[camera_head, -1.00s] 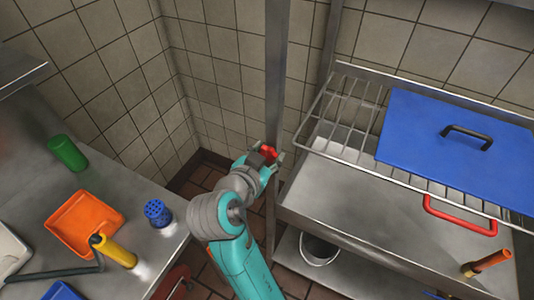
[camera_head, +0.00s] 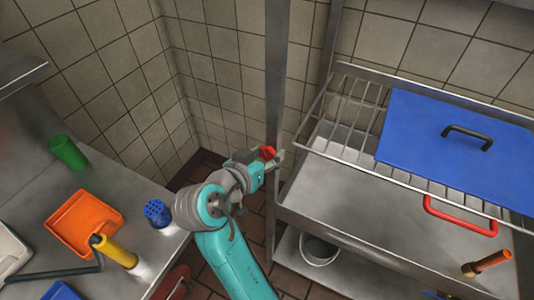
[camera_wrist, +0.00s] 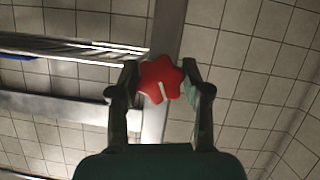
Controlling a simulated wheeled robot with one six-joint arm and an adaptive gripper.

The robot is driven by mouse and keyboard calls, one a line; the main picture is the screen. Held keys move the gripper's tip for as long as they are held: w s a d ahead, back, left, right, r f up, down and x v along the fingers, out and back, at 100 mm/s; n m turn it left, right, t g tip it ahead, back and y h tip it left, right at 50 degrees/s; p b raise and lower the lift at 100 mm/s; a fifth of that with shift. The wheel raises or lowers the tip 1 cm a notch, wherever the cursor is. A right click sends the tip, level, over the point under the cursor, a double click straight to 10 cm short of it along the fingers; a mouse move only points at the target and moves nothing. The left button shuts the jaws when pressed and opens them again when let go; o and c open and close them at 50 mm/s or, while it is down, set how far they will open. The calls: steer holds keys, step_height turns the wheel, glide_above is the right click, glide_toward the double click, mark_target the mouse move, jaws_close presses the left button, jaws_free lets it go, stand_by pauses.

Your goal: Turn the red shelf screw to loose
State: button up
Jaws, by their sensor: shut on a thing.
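The red shelf screw (camera_head: 267,152) is a lobed star-shaped knob on the vertical metal post of the rack. In the wrist view the red screw (camera_wrist: 160,80) sits between the two fingers, with a pale line marked on its face. My gripper (camera_head: 270,160) is at the post with its jaws closed around the knob. In the wrist view my gripper (camera_wrist: 160,90) has one finger on each side of the knob. The post (camera_head: 277,80) runs up behind it.
A wire shelf (camera_head: 340,110) with a blue lid (camera_head: 420,130) is right of the post. A metal counter (camera_head: 110,180) at left holds an orange tray (camera_head: 75,222), a green cup (camera_head: 68,152), a blue shaker (camera_head: 157,213) and a yellow-handled tool (camera_head: 118,252). Tiled walls stand behind.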

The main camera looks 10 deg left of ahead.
steer(key=o, duration=1.2)
steer(key=v, duration=1.2)
